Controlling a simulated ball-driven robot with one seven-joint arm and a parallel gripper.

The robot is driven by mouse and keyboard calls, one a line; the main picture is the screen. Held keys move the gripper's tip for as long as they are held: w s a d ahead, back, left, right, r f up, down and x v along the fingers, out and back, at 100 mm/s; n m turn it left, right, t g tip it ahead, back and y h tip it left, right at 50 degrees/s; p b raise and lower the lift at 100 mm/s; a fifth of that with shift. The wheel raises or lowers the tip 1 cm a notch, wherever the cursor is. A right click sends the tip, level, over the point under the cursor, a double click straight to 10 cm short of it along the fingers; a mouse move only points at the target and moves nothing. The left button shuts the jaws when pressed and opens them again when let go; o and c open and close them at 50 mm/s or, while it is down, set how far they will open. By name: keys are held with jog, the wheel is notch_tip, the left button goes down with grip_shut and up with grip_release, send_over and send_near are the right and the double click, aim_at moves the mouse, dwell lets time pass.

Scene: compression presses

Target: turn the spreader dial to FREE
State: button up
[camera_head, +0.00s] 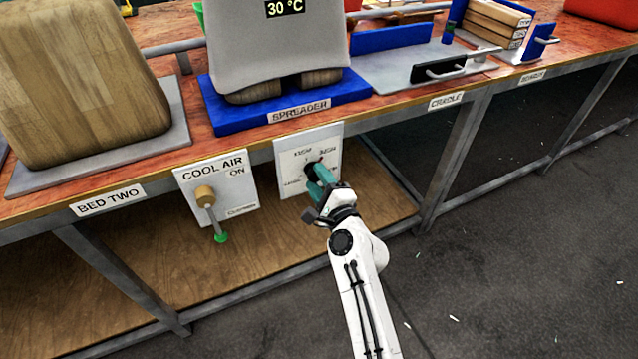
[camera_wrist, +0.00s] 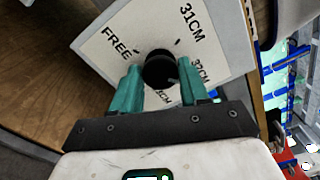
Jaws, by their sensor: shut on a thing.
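The spreader dial is a round black knob (camera_head: 311,169) on a white plate (camera_head: 291,196) under the SPREADER sign. The wrist view shows the knob (camera_wrist: 159,69) close up. The word FREE (camera_wrist: 117,41) is left of it and 31CM (camera_wrist: 190,21) is up and right. Two more centimetre labels lie to its right and below, partly hidden. My gripper (camera_head: 317,176) reaches the plate from the lower right. Its teal fingers, also in the wrist view (camera_wrist: 161,76), are shut on the knob from both sides. I cannot tell which label the dial points to.
A COOL AIR plate (camera_head: 235,177) with a wooden-knobbed lever stands just left of the dial. The tabletop edge and SPREADER sign (camera_head: 299,111) are above. A table leg (camera_head: 455,160) stands to the right.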

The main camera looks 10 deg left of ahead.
jog(key=n+b, duration=0.1)
jog(key=n, duration=0.3)
jog(key=shift+f+n+b, duration=0.2)
jog(key=shift+n+b, duration=0.1)
jog(key=shift+b, duration=0.05)
jog(key=n+b, duration=0.2)
jog(key=n, duration=0.2)
jog(key=shift+f+n, duration=0.15)
jog(key=shift+n, duration=0.15)
jog(key=n+b, duration=0.2)
jog(key=n, duration=0.2)
jog(key=shift+f+n, duration=0.1)
jog(key=shift+n, duration=0.2)
jog(key=n+b, duration=0.2)
jog(key=n, duration=0.2)
jog(key=shift+d+b, duration=0.1)
jog(key=shift+b, duration=0.2)
jog(key=n+b, duration=0.1)
jog(key=n, duration=0.3)
jog(key=shift+w, duration=0.1)
jog(key=n+b, duration=0.1)
jog(key=n, duration=0.3)
jog(key=shift+d+n, duration=0.15)
jog(key=shift+n, duration=0.15)
jog(key=shift+w+n+p, duration=0.1)
jog(key=shift+n+p, duration=0.2)
jog(key=shift+n, duration=3.5)
